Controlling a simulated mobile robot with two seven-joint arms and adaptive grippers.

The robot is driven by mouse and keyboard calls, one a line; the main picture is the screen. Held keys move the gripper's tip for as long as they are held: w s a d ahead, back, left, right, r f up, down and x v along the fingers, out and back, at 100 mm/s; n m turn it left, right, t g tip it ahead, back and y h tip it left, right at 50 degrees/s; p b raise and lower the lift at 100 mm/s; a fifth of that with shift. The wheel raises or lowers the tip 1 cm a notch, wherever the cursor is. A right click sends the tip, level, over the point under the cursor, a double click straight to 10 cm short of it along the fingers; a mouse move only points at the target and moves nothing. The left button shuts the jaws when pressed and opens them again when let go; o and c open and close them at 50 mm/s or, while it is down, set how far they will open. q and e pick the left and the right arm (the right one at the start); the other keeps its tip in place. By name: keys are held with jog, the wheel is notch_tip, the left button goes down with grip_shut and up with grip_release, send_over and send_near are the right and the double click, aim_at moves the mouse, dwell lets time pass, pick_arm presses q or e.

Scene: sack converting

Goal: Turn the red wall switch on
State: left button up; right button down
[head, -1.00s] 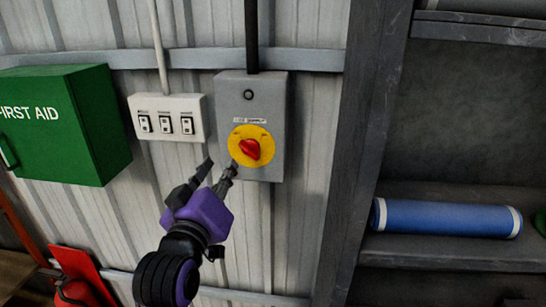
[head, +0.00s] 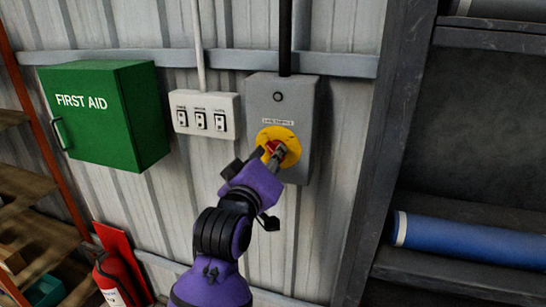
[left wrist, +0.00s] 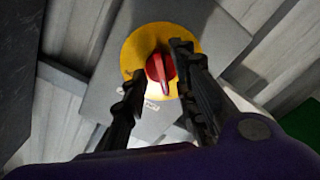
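The red switch (head: 272,146) is a rotary knob on a round yellow plate (head: 291,142), fixed to a grey wall box (head: 299,105). In the head view my left gripper (head: 273,157) is at the knob and partly covers it. In the left wrist view the red knob (left wrist: 161,70) shows between the two dark fingers of my left gripper (left wrist: 158,60). The fingers are apart, with gaps to the knob, and one overlaps the edge of the yellow plate (left wrist: 134,52). I cannot tell whether a fingertip touches the knob. My right gripper is not in view.
A white panel with small switches (head: 206,115) is left of the grey box. A green first aid cabinet (head: 110,115) hangs further left. A red fire extinguisher (head: 117,278) stands below. A dark shelf with a blue roll (head: 470,242) is at the right.

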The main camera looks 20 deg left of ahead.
pick_arm(q)
jog(key=shift+w+a, duration=0.1)
jog(key=shift+w, duration=0.25)
grip_shut()
jog(key=shift+m, duration=0.4)
jog(key=m, duration=1.7)
jog(key=shift+a, duration=0.1)
dwell(0.5)
